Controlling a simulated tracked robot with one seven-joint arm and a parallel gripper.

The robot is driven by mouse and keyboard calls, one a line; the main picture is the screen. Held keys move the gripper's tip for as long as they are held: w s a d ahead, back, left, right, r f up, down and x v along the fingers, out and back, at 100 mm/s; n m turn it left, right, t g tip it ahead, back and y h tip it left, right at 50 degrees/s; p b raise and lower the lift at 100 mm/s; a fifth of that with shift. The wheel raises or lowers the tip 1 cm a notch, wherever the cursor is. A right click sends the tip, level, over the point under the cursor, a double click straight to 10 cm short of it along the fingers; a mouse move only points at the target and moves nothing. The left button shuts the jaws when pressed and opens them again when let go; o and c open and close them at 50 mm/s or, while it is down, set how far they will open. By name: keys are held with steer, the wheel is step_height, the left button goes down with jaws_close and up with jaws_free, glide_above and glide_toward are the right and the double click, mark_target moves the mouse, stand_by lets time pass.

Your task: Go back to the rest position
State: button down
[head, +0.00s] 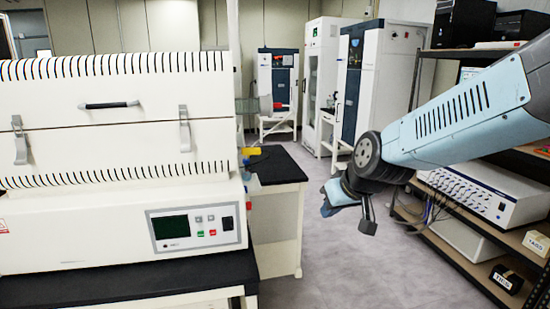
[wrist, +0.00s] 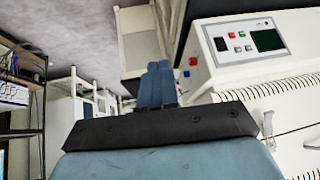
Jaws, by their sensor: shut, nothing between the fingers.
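My gripper (head: 328,206) is at the end of my blue-grey arm, which reaches in from the right in the head view. It hangs in free air over the grey floor, right of the dark-topped bench. In the wrist view, my gripper's two blue fingers (wrist: 159,66) lie side by side, shut with nothing between them. The wrist picture is turned, with the floor at the top left. The gripper looks clear of everything around it, though exact distances cannot be told.
A large cream machine (head: 115,160) with a control panel (head: 192,228) fills the left; its panel also shows in the wrist view (wrist: 268,40). A dark bench top (head: 275,166) stands behind it. A metal shelf (head: 468,262) with equipment is at the right. Open floor (head: 340,270) lies between.

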steer(key=s+d+r+m+h, duration=0.1)
steer(key=s+d+r+m, duration=0.1)
steer(key=s+d, duration=0.3)
steer(key=s+d+r+m+h, duration=0.2)
steer(key=s+d+r, duration=0.3)
steer(key=s, duration=0.3)
steer(key=shift+s+d+r+g, duration=0.3)
steer(key=shift+s+d+g, duration=0.1)
